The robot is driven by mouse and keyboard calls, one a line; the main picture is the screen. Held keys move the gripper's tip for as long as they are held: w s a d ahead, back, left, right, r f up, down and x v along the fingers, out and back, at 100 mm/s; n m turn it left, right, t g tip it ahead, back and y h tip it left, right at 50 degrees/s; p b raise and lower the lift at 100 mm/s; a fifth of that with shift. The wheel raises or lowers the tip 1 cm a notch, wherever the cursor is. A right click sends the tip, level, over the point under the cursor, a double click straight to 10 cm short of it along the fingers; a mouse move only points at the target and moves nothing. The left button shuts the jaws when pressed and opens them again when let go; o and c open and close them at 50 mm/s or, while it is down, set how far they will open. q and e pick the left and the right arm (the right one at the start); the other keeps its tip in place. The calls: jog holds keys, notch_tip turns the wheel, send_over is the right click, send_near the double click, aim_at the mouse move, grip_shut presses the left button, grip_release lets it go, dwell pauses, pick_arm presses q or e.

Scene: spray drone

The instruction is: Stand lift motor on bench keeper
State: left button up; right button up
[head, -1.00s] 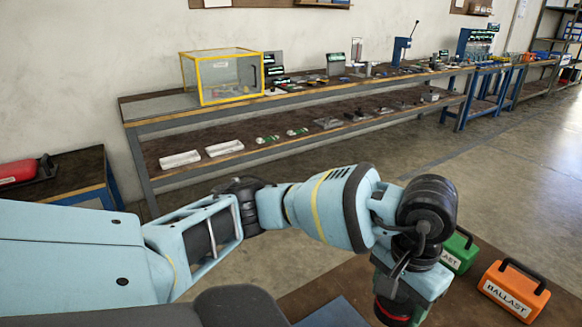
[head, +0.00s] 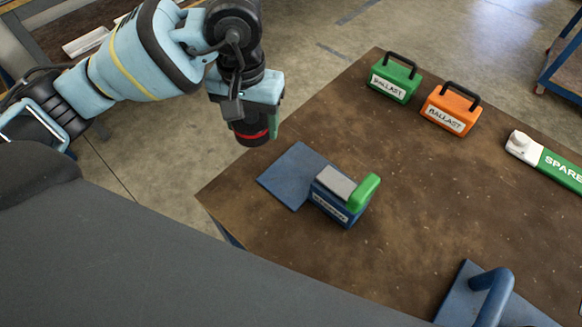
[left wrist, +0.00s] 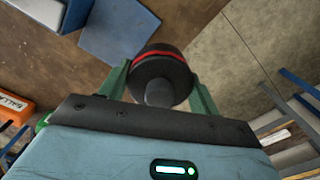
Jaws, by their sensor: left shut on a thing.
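The lift motor (head: 251,133) is a short black cylinder with a red band. My left gripper (head: 257,115) is shut on it and holds it above the far left edge of the brown bench. In the left wrist view the motor (left wrist: 160,75) sits between the two green fingers. A blue block with a grey top and a green handle-like part (head: 345,195), probably the bench keeper, stands on the bench; its front label is too small to read. A flat blue plate (head: 292,172) lies beside it, below and right of the motor. My right gripper is not in view.
A green ballast (head: 394,82) and an orange ballast (head: 450,112) stand at the bench's back. A blue plate with an upright blue hook (head: 490,295) is at the lower right. The bench middle is clear.

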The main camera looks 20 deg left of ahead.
aim_at(293, 170)
pick_arm(q)
jog(key=n, duration=0.2)
jog(key=d+n, duration=0.1)
jog(key=n, duration=0.1)
jog(key=shift+w+d+n, duration=0.1)
jog(key=shift+w+n, duration=0.05)
jog(key=shift+n, duration=0.25)
jog(key=n, duration=0.3)
jog(key=shift+d, duration=0.4)
jog(key=n, duration=0.4)
jog(key=shift+w+d, duration=0.15)
jog(key=shift+d, duration=0.25)
jog(key=d+n, duration=0.1)
jog(key=n, duration=0.6)
jog(key=d+n, duration=0.2)
jog(key=n, duration=0.5)
jog(key=d+n, duration=0.2)
jog(key=n, duration=0.5)
jog(key=shift+w+r, duration=0.2)
jog(key=shift+w, duration=0.05)
jog(key=shift+f, duration=5)
jog(key=shift+f, duration=0.2)
jog(key=o, duration=1.4)
jog(key=shift+a, duration=0.1)
jog(key=shift+c, duration=0.2)
